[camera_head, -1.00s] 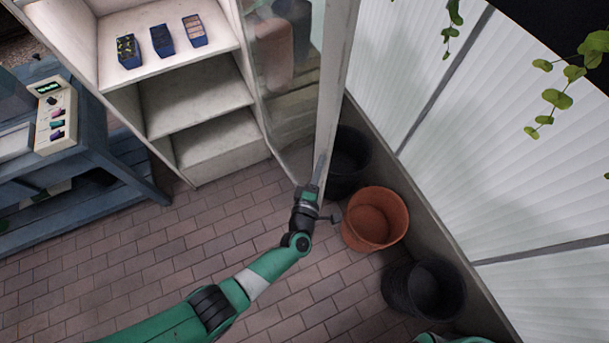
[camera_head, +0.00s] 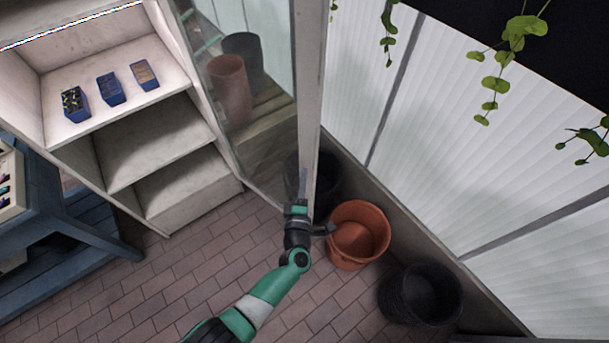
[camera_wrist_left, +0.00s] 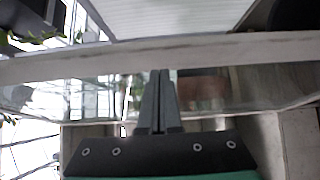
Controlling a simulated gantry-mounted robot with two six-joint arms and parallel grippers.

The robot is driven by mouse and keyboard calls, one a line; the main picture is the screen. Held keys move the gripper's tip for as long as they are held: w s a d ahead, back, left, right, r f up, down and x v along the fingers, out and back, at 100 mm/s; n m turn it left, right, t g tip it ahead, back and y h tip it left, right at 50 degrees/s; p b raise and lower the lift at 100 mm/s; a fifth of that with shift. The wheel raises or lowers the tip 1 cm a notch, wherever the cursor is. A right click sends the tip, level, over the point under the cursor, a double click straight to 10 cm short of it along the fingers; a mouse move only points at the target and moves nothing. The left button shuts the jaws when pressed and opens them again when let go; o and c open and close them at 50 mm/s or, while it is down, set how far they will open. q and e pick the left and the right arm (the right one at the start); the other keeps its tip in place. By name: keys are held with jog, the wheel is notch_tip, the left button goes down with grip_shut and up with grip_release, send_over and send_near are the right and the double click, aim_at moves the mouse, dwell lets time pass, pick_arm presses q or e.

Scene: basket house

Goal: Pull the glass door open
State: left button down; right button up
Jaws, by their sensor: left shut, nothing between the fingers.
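The glass door (camera_head: 262,110) stands swung out from the right side of the white shelf cabinet, with a pale frame (camera_head: 308,90) along its free edge. My left gripper (camera_head: 304,182) is shut and empty at the lower part of that free edge. In the head view its fingers overlap the frame, and I cannot tell if they touch it. In the left wrist view the shut fingers (camera_wrist_left: 158,100) point at the pale door frame (camera_wrist_left: 220,48), with glass around them. My right gripper is not in view.
The white cabinet (camera_head: 168,140) holds several small blue planters on its upper shelf. An orange pot (camera_head: 372,213) and black pots (camera_head: 440,283) stand right of the door, by the low wall. A blue bench (camera_head: 75,220) is at left. Brick floor between is clear.

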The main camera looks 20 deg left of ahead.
pick_arm(q)
jog(key=s+d+p, duration=0.2)
jog(key=s+d, duration=0.5)
jog(key=s, duration=0.1)
jog(key=shift+s+d, duration=0.15)
jog(key=shift+d, duration=0.2)
